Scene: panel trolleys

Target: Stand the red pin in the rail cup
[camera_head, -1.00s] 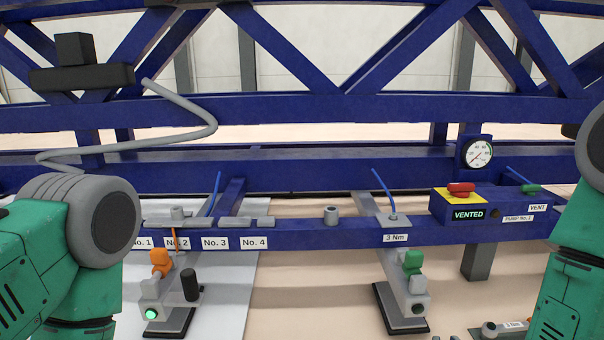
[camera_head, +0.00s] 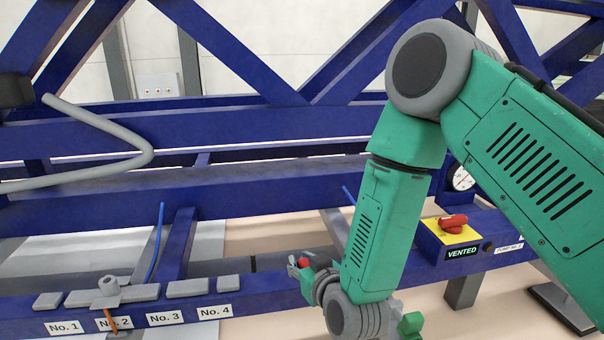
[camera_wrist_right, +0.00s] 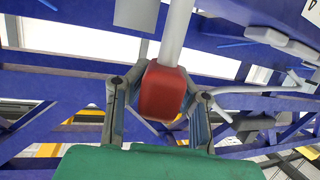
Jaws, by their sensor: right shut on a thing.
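The red pin shows in the right wrist view as a red block (camera_wrist_right: 163,92) with a pale grey rod running up out of the frame. My right gripper (camera_wrist_right: 161,100) is shut on the red block, one finger on each side. In the head view my right gripper (camera_head: 302,270) is small, over the blue rail (camera_head: 262,304) right of the No. 4 label, with a bit of the red pin (camera_head: 304,262) showing. The plain grey cup seen earlier on the rail there is hidden behind my right arm. My left gripper is out of view.
Grey plates and a round grey knob (camera_head: 108,285) sit on the rail by labels No. 1 to No. 4. A bent grey bar (camera_head: 125,138) crosses the upper left. The yellow box with a red knob (camera_head: 453,223) reads VENTED. Blue truss beams stand behind.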

